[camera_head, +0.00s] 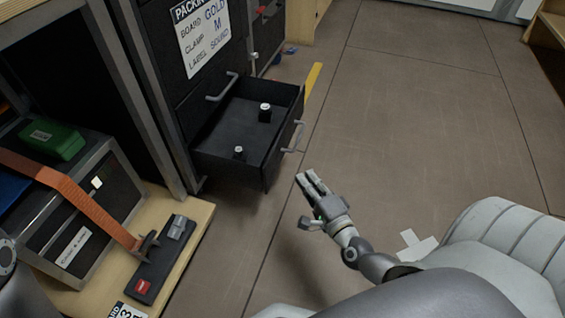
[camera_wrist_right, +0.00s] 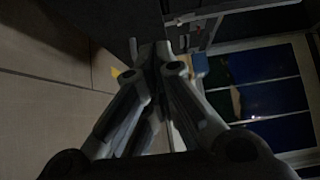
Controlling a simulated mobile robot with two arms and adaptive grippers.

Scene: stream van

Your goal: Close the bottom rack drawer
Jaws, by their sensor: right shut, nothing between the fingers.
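The bottom rack drawer (camera_head: 228,171) is dark and stands open in the head view, pulled out of the dark rack (camera_head: 172,75). Its grey handle (camera_head: 296,136) is on its front panel, facing right. Two small dark cylindrical items with light tops (camera_head: 265,112) (camera_head: 239,153) stand inside it. My right gripper (camera_head: 308,181) is shut and empty, in front of the drawer and apart from it, below the handle in the picture. In the right wrist view its fingers (camera_wrist_right: 160,62) come together at the tips. My left gripper is not in view.
A label sheet (camera_head: 203,32) is on the rack front. A yellow floor strip (camera_head: 313,80) lies behind the drawer. The floor (camera_head: 420,120) at right is clear.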

